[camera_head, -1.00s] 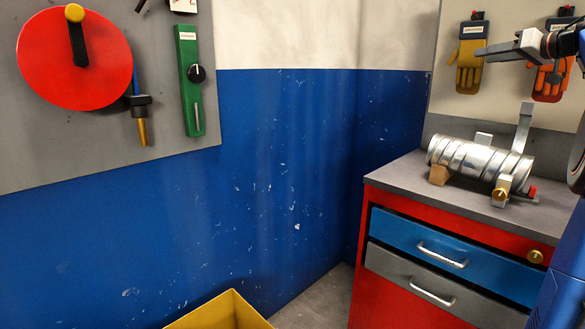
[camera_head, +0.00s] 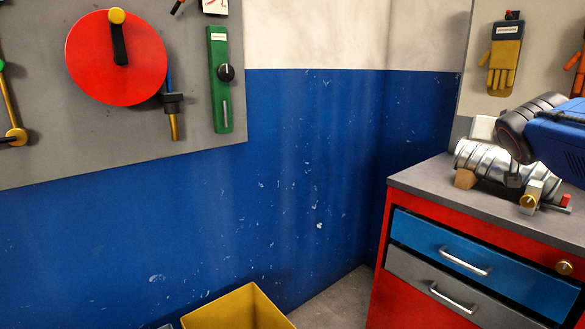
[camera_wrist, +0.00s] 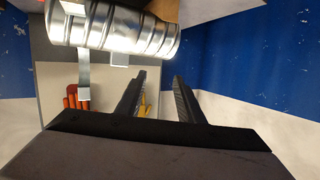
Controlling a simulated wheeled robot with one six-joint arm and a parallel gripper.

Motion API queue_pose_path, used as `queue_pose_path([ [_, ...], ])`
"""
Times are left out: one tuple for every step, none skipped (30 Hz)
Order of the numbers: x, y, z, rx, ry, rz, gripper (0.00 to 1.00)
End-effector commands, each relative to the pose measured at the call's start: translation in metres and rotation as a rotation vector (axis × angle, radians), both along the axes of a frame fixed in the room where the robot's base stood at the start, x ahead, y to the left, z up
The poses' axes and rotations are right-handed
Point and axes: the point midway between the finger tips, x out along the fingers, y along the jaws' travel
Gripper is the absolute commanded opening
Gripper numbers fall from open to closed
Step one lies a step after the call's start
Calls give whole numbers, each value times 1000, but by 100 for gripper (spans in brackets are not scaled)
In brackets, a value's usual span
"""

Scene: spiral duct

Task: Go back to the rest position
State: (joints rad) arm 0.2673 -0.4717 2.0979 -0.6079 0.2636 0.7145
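My gripper (camera_wrist: 158,92) shows in the wrist view with its two dark fingers apart and nothing between them. In the head view the gripper itself is not visible; my blue and black arm shows at the right edge, in front of part of the duct. The silver spiral duct (camera_head: 478,158) lies on the cabinet's grey top, by a small wooden block (camera_head: 465,179) and a metal clamp with a brass knob (camera_head: 531,199). The duct also shows in the wrist view (camera_wrist: 112,30), at the top, apart from the fingers.
A red cabinet (camera_head: 390,262) with a blue drawer (camera_head: 440,247) and a grey drawer (camera_head: 420,274) stands at right. A yellow bin (camera_head: 235,310) is at the bottom. A grey panel (camera_head: 60,150) with tools covers the left wall. Gloves (camera_head: 503,65) hang above the cabinet.

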Motion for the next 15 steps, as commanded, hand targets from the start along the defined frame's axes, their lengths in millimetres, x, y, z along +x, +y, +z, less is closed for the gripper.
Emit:
queue_pose_path([
  [-16,12,-24,11,57,7,34],
  [-24,18,-39,16,96,13,34],
  [-36,26,-59,24,146,20,34],
  [-45,33,-74,29,185,29,34],
  [-55,39,-88,34,223,39,34],
  [-68,48,-107,41,273,53,34],
  [-77,55,-121,46,310,67,34],
  [-87,62,-135,51,347,81,34],
  [-101,71,-154,57,398,102,34],
  [-111,78,-167,62,434,119,34],
  [-122,85,-180,68,472,137,34],
  [-136,95,-198,74,521,165,34],
  [-147,102,-210,78,558,186,34],
  [-158,109,-223,83,593,208,34],
  [-173,119,-239,88,639,240,34],
])
